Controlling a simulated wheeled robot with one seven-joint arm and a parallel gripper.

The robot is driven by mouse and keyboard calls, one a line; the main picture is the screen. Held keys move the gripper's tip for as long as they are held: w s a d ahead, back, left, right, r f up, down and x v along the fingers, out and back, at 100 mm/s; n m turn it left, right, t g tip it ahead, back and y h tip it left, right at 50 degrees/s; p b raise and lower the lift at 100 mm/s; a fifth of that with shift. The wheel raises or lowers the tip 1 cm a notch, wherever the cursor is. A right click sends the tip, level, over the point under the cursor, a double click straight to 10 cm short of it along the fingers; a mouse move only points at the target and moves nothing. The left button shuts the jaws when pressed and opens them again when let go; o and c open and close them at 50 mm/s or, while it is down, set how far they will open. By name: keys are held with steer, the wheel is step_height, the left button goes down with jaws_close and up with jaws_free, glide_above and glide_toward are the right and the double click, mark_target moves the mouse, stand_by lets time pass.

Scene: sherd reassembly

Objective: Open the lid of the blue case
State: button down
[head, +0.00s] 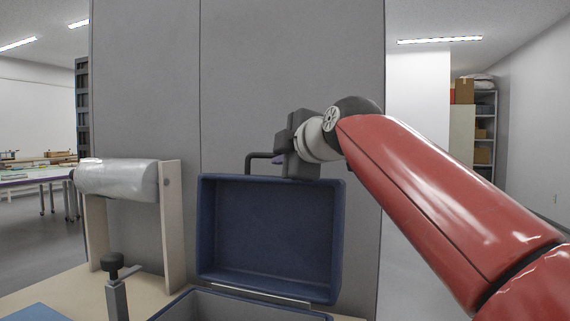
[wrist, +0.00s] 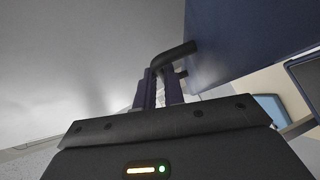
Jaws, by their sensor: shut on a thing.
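The blue case (head: 240,307) stands at the bottom of the head view, with only the upper part of its body in the picture. Its lid (head: 270,232) is raised about upright, its hollow inside facing me. A dark handle (head: 252,160) stands out at the lid's top edge. My gripper (head: 279,160) is at that edge, shut on the handle. In the wrist view the purple fingers (wrist: 160,90) close around the dark handle (wrist: 178,54), beside the blue lid (wrist: 235,40). The finger contact is partly hidden in the head view.
A wrapped roll (head: 118,179) on a wooden stand (head: 172,225) is left of the case. A grey post with a black knob (head: 114,262) stands in front of it on the pale bench (head: 75,290). A grey panel (head: 290,70) rises close behind the lid.

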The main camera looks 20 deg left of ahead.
steer(key=s+n+t+y+b, duration=0.1)
steer(key=s+n+b, duration=0.1)
steer(key=s+b, duration=0.4)
steer(key=shift+s+a+r+t+b, duration=0.15)
steer(key=shift+s+a+t+b, duration=0.2)
steer(key=shift+s, duration=0.6)
steer(key=c, duration=1.5)
jaws_free()
steer(key=shift+d+t, duration=0.1)
steer(key=shift+t, duration=0.15)
steer(key=b+v, duration=0.2)
steer(key=v, duration=0.5)
steer(key=shift+s+d+b, duration=0.25)
steer(key=shift+s+b, duration=0.05)
